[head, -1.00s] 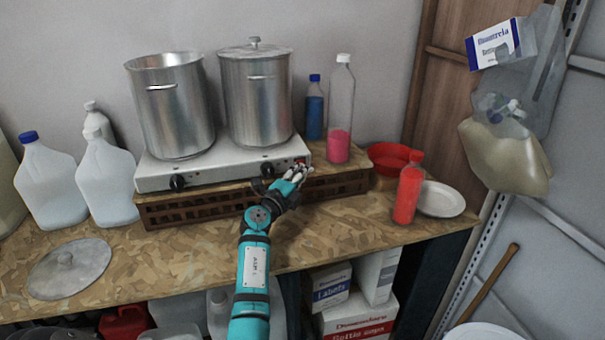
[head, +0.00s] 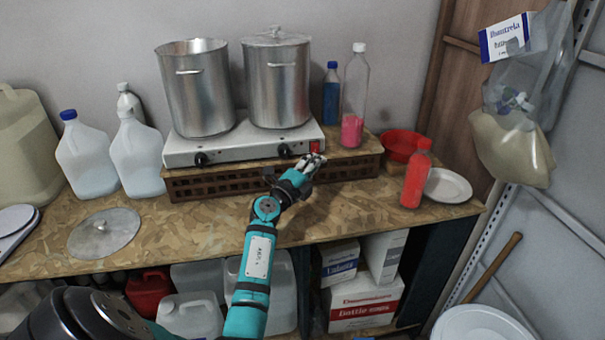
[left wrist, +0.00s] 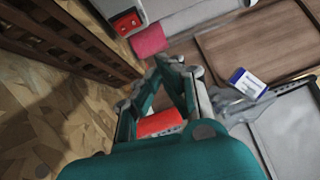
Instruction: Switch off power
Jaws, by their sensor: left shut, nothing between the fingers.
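The white two-burner hot plate (head: 240,147) stands on a brown slatted crate on the workbench. It has two black knobs, a left one (head: 201,159) and a right one (head: 284,150). A red power switch (head: 314,146) is at the right end of its front; it also shows in the left wrist view (left wrist: 127,22). I cannot tell its position. My left gripper (head: 315,159) is shut and empty, just in front of and below the switch; contact cannot be made out. Its fingers also show in the left wrist view (left wrist: 178,66). My right gripper is not in view.
Two metal pots, one open (head: 198,95) and one lidded (head: 277,85), stand on the hot plate. A clear bottle with pink contents (head: 352,130) and a blue bottle (head: 331,98) stand right of it. A red bottle (head: 414,178) and white plate (head: 447,186) are farther right.

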